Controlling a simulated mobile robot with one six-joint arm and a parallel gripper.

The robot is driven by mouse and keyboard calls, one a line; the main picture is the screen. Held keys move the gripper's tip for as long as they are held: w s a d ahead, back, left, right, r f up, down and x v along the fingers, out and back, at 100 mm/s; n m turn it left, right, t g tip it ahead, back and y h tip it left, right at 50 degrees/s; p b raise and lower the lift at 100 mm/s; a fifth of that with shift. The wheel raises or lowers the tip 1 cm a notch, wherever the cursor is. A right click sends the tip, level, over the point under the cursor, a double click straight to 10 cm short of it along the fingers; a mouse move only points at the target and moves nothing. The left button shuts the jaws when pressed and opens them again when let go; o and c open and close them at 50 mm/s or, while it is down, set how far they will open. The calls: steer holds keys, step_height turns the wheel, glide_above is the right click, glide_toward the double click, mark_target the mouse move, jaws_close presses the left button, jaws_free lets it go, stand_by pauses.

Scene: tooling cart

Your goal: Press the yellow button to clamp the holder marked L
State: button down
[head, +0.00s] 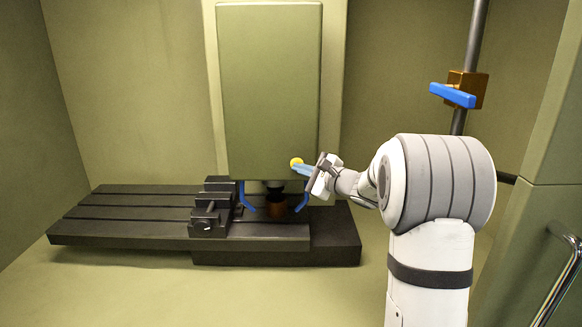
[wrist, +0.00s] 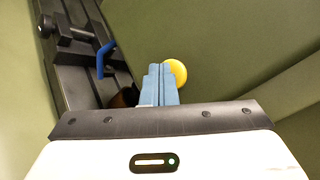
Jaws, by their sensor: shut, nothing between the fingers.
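The yellow button (head: 296,161) is on the lower right of the green machine head (head: 268,85). It also shows in the wrist view (wrist: 176,73), partly covered by my fingers. My gripper (head: 296,168) is shut and empty, its blue fingertips at the button's lower edge in the head view. In the wrist view my gripper (wrist: 160,68) overlaps the button's left side. I cannot tell whether the fingertips touch it. A brown-orange cylinder (head: 277,208) is below the machine head, between blue hooked pieces. No letter L is readable.
A black slotted table (head: 120,215) with a dark vise (head: 210,215) lies below the machine head. A blue hose (head: 247,197) hangs at its left. A blue-handled valve (head: 455,94) is on a pipe at right. A metal handle (head: 560,280) is at lower right.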

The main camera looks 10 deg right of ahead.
stand_by(0.3)
steer(key=shift+s+a+b, duration=0.15)
steer(key=shift+s+b, duration=0.55)
steer(key=shift+s, duration=0.15)
steer(key=s+b, duration=0.1)
steer(key=s, duration=0.1)
steer(key=s+a+b, duration=0.1)
steer(key=s+b, duration=0.1)
steer(key=s, duration=0.1)
stand_by(0.5)
